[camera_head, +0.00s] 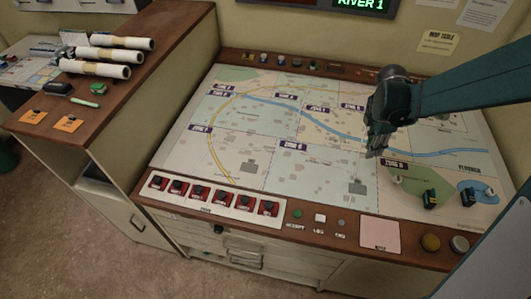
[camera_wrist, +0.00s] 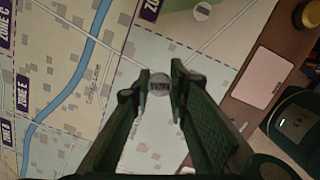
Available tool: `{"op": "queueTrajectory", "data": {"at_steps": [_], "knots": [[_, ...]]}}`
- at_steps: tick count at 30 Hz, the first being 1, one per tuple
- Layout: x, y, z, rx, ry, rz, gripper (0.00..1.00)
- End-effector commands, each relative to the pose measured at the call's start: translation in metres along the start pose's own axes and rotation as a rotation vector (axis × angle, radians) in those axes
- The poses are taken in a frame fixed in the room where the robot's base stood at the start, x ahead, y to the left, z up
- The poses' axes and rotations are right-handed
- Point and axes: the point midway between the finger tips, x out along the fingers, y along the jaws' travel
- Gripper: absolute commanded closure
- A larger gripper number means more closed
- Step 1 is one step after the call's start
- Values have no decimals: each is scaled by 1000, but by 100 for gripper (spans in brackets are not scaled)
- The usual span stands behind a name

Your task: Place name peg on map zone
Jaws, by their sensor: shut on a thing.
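My gripper (camera_head: 374,152) is over the right-centre part of the map table, with its fingers pointing down. The peg cannot be made out in the head view. The map (camera_head: 240,150) is divided into zones with purple labels. I cannot tell whether the peg touches the map.
Two black-and-yellow pieces (camera_head: 430,198) (camera_head: 463,195) stand on the map's right, near a blue flooded patch (camera_head: 484,188). Red switches (camera_head: 213,196) and a pink note (camera_head: 380,231) line the front edge. White rolls (camera_head: 108,55) lie on the left cabinet. Mid-map is clear.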

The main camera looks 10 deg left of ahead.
Motion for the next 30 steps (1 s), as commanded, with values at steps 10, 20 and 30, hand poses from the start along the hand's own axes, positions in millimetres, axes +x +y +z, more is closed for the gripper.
{"op": "queueTrajectory", "data": {"at_steps": [10,20,30], "knots": [[-13,75,-71,-187,1,28,88],[-26,135,-149,-363,1,54,88],[-39,186,-243,-543,1,81,88]]}}
